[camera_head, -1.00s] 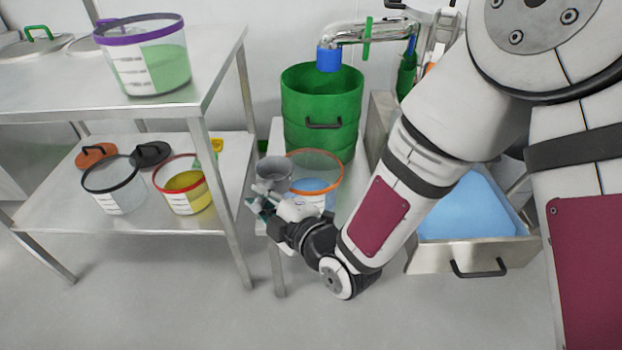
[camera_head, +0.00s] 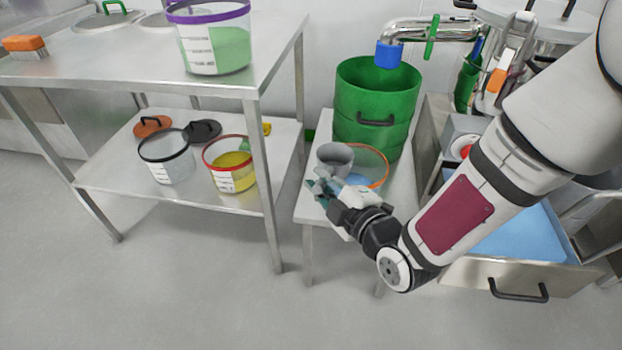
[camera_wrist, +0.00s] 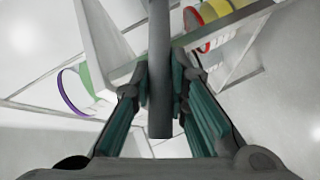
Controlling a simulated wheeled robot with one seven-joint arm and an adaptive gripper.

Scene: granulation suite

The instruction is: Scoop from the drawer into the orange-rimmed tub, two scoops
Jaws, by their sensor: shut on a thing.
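My gripper (camera_head: 324,187) is shut on the grey handle (camera_wrist: 160,75) of a scoop, which runs between the two fingers in the wrist view. The scoop's grey cup (camera_head: 334,156) looks upright in the head view, at the left side of the orange-rimmed tub (camera_head: 384,180). I cannot tell whether it is over the rim or beside it, nor what it holds. Blue material shows in the tub, partly hidden by the cup and my gripper. The open drawer (camera_head: 535,279) at lower right holds a broad layer of blue powder (camera_head: 525,235); my arm hides part of it.
A green drum (camera_head: 375,105) stands behind the tub on the small table (camera_head: 312,207). On the left, a steel rack (camera_head: 262,85) carries a purple-rimmed tub (camera_head: 213,45) above, with black-rimmed (camera_head: 168,160) and red-rimmed (camera_head: 232,170) tubs below. Floor in front is clear.

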